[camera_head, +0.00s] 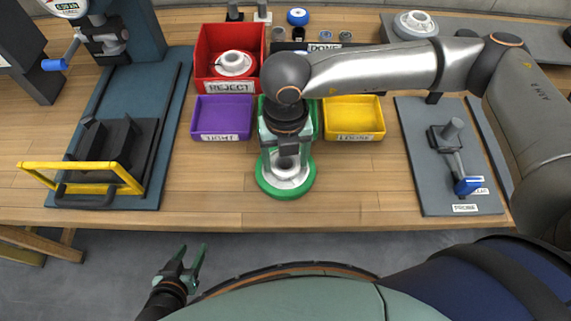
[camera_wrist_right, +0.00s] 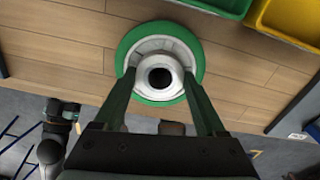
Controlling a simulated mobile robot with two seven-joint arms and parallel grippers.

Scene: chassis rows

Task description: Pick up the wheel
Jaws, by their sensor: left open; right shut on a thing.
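The wheel (camera_head: 286,181) has a green rim and a pale grey hub. It lies flat on the wooden table near the front edge, below the bins. My right gripper (camera_head: 288,165) is directly above it, pointing down. In the right wrist view the wheel (camera_wrist_right: 159,52) shows its round hub with a dark centre hole, and the fingers of my right gripper (camera_wrist_right: 160,85) are shut on the hub from both sides. My left gripper (camera_head: 186,262) is open and empty, low in front of the table, away from the wheel.
Behind the wheel are a purple bin (camera_head: 222,136), a mostly hidden green bin and a yellow bin (camera_head: 353,132). A red REJECT bin (camera_head: 204,55) holds a white wheel. A fixture with a yellow handle (camera_head: 80,166) stands left; a grey probe board (camera_head: 430,187) lies right.

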